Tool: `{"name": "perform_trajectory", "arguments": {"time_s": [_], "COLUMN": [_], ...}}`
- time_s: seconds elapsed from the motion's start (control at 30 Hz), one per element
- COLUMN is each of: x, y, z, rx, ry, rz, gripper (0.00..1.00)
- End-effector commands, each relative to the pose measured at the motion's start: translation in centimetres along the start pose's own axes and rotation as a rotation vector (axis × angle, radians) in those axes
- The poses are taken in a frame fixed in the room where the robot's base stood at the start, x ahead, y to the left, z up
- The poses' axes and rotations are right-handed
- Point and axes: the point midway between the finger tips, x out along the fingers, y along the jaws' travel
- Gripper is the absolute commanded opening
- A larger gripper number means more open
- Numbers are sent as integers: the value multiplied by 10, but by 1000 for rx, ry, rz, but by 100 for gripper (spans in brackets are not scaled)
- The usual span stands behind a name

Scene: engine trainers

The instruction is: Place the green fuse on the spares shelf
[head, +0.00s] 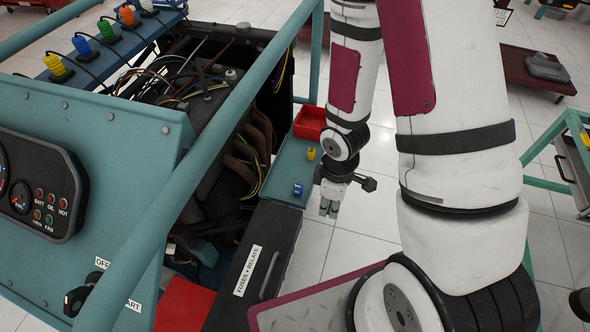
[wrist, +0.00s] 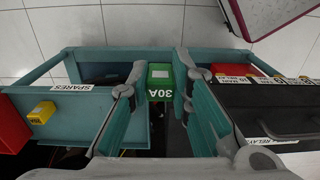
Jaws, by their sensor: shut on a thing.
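The green fuse, marked 30A (wrist: 160,76), is held between the two fingertips of my gripper (wrist: 158,90) in the wrist view. In the head view my gripper (head: 329,206) is just right of the spares shelf, and the fuse cannot be told apart from the fingers. The spares shelf (head: 283,165) is a teal ledge on the engine stand's side. It carries a yellow fuse (head: 310,153) and a blue fuse (head: 297,190). In the wrist view the shelf's SPARES label (wrist: 75,88) and the yellow fuse (wrist: 42,112) lie left of my gripper; the blue fuse is not visible there.
A red bin (head: 309,123) stands at the shelf's far end. The black fuses and relays box (head: 268,262) adjoins its near end. A teal frame bar (head: 205,160) crosses above the engine. Bare shelf shows between the yellow and blue fuses.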

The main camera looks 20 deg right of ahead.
Motion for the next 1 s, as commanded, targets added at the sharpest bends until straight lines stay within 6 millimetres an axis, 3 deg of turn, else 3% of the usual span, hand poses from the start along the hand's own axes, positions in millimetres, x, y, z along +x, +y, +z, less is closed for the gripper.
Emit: {"name": "perform_trajectory", "arguments": {"time_s": [0.17, 0.73, 1.0], "x": [3, 12, 14], "y": [4, 108, 124], "z": [-8, -78, -89], "rx": [2, 3, 2], "ry": [4, 3, 1], "rz": [6, 5, 4], "gripper": [4, 4, 4]}}
